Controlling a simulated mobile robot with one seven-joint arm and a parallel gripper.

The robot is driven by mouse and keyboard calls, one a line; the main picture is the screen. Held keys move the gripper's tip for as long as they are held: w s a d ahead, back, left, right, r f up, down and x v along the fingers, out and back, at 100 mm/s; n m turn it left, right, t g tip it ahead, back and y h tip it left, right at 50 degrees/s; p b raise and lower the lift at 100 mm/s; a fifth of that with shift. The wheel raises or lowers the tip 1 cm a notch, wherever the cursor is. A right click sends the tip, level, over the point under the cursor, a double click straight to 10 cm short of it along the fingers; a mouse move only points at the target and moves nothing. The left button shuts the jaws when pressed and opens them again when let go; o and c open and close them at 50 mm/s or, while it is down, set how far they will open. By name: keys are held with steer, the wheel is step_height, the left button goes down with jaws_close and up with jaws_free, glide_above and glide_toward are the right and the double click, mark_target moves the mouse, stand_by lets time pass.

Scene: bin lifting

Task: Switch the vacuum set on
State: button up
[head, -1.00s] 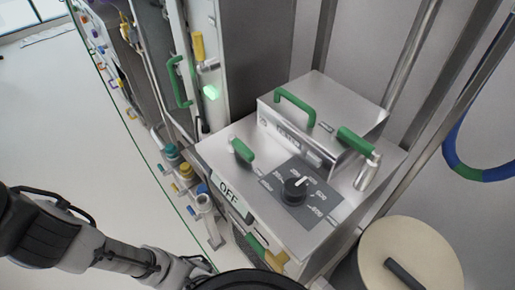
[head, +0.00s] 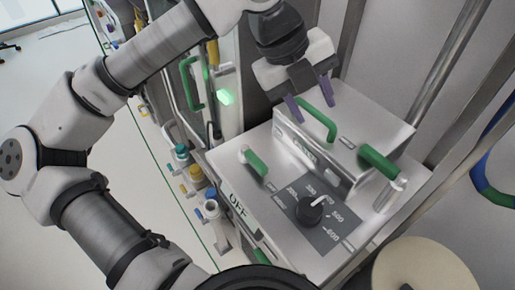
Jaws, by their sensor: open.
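The vacuum set is a metal box with a sloped top (head: 268,213) and a raised block (head: 375,125) at its back. A black rotary knob (head: 310,209) sits on a dark dial plate with printed numbers. A green-handled lever (head: 255,162) stands on the top left, and another green-handled lever (head: 379,162) is on the right side of the block. My gripper (head: 310,98) is open, its purple fingertips at the green bar handle (head: 318,118) on the block. I cannot tell whether they touch it.
A tall cabinet with a green handle (head: 191,84) and a lit green lamp (head: 224,97) stands at the left. Several valves with coloured caps (head: 182,154) line the lower left. A round beige lid (head: 428,268) is at the lower right. Metal posts rise behind.

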mark_target(257, 160)
steer(key=w+a+f+n+y, duration=0.3)
steer(key=a+f+n+y, duration=0.25)
steer(key=a, duration=0.35)
steer(key=shift+m, duration=0.45)
step_height(257, 160, down, 14)
steer(key=shift+w+r+p, duration=0.15)
steer(key=shift+r+p, duration=0.1)
steer(key=shift+p, duration=0.95)
jaws_close()
